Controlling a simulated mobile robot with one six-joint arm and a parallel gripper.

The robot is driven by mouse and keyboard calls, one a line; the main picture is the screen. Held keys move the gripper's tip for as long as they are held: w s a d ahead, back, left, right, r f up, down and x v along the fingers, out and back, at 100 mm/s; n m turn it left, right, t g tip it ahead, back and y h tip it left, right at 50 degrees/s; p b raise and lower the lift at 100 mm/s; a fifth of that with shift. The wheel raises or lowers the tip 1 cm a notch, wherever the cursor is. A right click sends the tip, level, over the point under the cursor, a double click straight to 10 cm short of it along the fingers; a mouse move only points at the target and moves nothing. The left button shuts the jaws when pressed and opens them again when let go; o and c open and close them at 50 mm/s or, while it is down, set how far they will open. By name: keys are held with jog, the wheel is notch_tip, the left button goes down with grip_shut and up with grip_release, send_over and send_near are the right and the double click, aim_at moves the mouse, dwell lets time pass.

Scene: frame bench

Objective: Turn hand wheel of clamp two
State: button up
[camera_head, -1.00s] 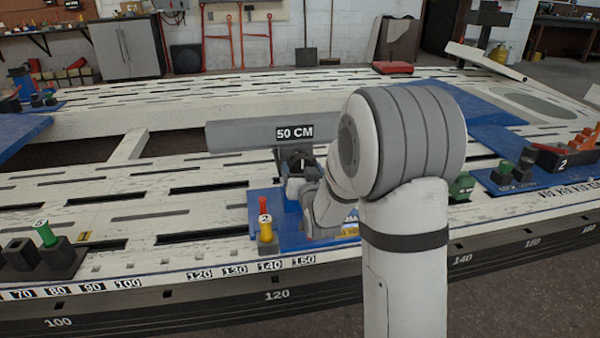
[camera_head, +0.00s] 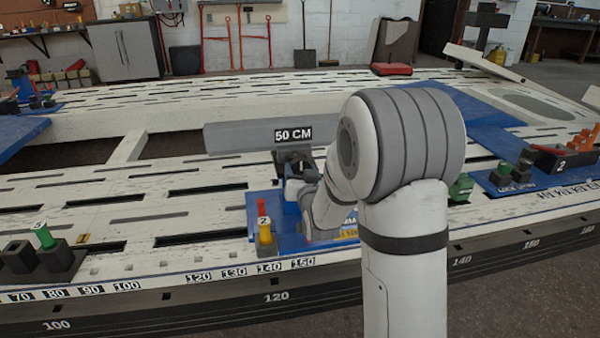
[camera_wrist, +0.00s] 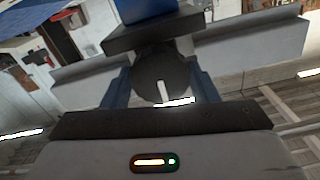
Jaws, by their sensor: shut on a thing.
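The hand wheel (camera_wrist: 148,76) is a dark round disc with a pale stripe, in the middle of the wrist view. My gripper (camera_wrist: 162,92) has a blue finger on each side of the wheel and is shut on it. Behind the wheel is a dark block with a blue part (camera_wrist: 146,9) above it. In the head view the clamp stands on a blue plate (camera_head: 290,240), with a yellow piece marked 2 (camera_head: 265,236) and a red piece (camera_head: 261,208) at its left. My arm hides much of the clamp and the wheel there.
A grey beam marked 50 CM (camera_head: 240,138) lies just behind the clamp. The slotted white frame (camera_head: 130,215) spreads around. A dark holder with a green piece (camera_head: 43,236) stands at the left. Another blue plate with a dark box marked 2 (camera_head: 562,160) is at the right.

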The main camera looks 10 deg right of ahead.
jog(key=m, duration=0.3)
jog(key=shift+d, duration=0.1)
jog(key=m, duration=0.8)
jog(key=shift+m, duration=0.4)
jog(key=m, duration=0.3)
jog(key=shift+m, duration=0.3)
jog(key=m, duration=1.1)
jog(key=shift+m, duration=2.3)
